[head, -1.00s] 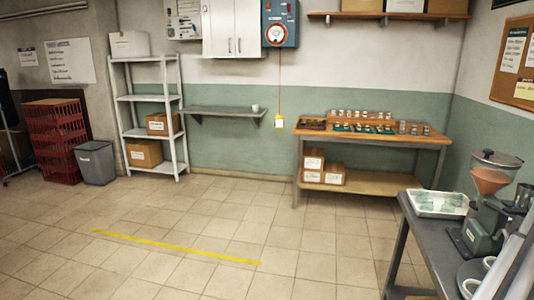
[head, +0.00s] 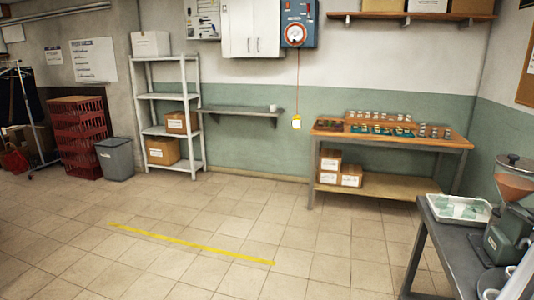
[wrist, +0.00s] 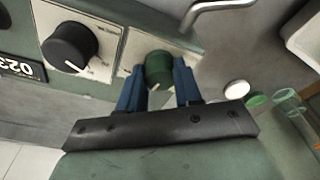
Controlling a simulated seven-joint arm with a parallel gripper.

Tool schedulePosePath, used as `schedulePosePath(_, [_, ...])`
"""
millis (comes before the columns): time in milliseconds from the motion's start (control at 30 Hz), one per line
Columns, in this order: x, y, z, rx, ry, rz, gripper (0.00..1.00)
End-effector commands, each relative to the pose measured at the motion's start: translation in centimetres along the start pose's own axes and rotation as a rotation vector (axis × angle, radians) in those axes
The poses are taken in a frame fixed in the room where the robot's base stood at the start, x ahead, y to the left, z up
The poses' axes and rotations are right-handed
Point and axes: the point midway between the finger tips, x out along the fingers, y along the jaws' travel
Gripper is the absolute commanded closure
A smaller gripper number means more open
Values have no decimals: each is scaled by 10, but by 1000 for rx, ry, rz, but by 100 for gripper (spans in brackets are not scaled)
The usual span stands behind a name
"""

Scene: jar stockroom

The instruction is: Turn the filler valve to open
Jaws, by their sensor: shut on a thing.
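In the wrist view, a round green knob (wrist: 158,66) with a white pointer mark sits on a pale plate on the front of a green machine. The pointer faces toward the lower left of the picture. My gripper (wrist: 160,74) has its two blue fingers on either side of this knob and is shut on it. A larger black knob (wrist: 70,48) with a white pointer is to its left on another pale plate. The lettering on the plates is too small to read. In the head view, the green filler machine (head: 510,236) with its hopper stands at the right edge; my gripper is not visible there.
A white lid (wrist: 237,89), a green lid (wrist: 257,100) and a glass jar (wrist: 289,103) are to the right. A white tray (head: 431,212) sits on the grey bench beside the machine.

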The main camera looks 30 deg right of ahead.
Motion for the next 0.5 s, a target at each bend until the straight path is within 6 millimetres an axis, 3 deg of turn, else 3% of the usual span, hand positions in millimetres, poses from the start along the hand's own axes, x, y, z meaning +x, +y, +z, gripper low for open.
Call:
schedulePosePath(200, [0, 3, -1, 145, 2, 26, 100])
schedulePosePath(500, [0, 4, -1, 162, 2, 30, 100])
